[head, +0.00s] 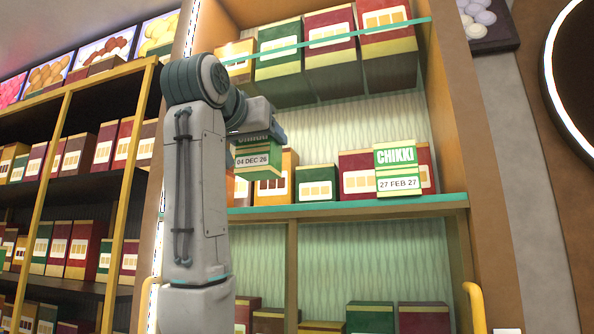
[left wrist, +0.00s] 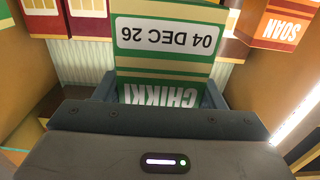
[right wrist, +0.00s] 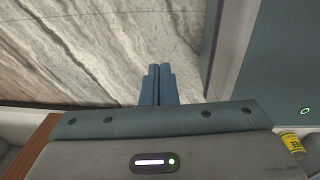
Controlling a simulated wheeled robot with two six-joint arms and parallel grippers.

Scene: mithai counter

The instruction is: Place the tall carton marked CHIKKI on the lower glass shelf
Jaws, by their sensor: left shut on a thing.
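My left gripper (head: 262,132) is shut on a green and cream CHIKKI carton (head: 258,160) dated 04 DEC 26, gripping it near its top. The carton hangs nearly upright, its base above the level of the lower glass shelf's teal front edge (head: 340,208). Whether it is over the shelf or in front of it is unclear. The left wrist view shows the same carton (left wrist: 168,42) between the fingers, its print inverted. A second CHIKKI carton (head: 398,168), dated 27 FEB 27, stands at the shelf's right front. My right gripper (right wrist: 157,85) is shut and empty, outside the head view.
Orange, green and red boxes (head: 318,185) stand behind on the lower shelf. The upper glass shelf (head: 330,40) carries larger boxes above. A wooden side panel (head: 490,150) bounds the right. Some front shelf edge shows clear left of the second carton.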

